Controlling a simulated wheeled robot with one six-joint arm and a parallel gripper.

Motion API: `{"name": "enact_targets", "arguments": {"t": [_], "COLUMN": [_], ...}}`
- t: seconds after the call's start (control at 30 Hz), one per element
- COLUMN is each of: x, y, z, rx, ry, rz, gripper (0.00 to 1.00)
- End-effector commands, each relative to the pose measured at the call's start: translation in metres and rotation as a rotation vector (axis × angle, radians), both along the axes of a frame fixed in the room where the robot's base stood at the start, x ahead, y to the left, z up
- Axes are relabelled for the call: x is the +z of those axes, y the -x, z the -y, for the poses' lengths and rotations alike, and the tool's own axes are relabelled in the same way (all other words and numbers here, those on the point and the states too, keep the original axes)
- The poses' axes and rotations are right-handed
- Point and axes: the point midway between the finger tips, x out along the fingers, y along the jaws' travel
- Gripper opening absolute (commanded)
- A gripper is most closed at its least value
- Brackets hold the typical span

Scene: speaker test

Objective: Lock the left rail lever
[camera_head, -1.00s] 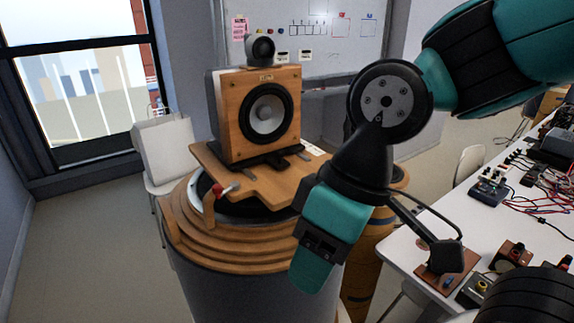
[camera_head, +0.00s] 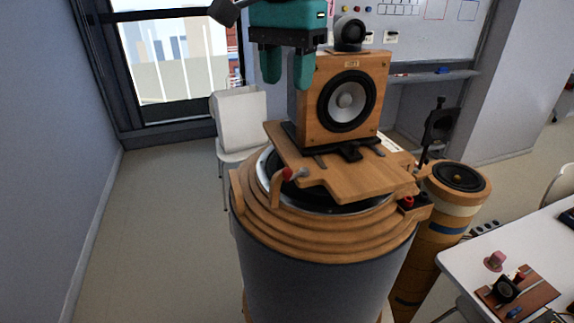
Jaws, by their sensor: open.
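The left rail lever (camera_head: 287,174) has a red end and a pale grey part, at the left front of the wooden platform (camera_head: 350,178). A curved wooden piece beside it hangs down over the stand's rim. My gripper (camera_head: 287,80) is at the top of the picture, above and slightly behind the lever in the image. Its two teal fingers point down, apart and empty, and overlap the speaker's left edge. They are clear of the lever.
A round ringed stand (camera_head: 320,240) bears the platform. Another red-and-black part (camera_head: 408,202) sits at its right front. A wooden cylinder (camera_head: 455,190) stands to the right, and a white table (camera_head: 510,255) with small parts at lower right. Floor at left is free.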

Motion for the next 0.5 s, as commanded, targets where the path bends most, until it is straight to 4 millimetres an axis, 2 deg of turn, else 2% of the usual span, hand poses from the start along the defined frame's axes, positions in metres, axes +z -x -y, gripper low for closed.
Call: {"name": "enact_targets", "arguments": {"t": [0.17,0.5], "x": [-0.019,-0.094], "y": [0.0,0.0], "z": [-0.001,0.0], "rx": [-0.013,-0.011], "ry": [0.003,0.003], "rz": [-0.003,-0.005], "gripper": [0.45,0.45]}}
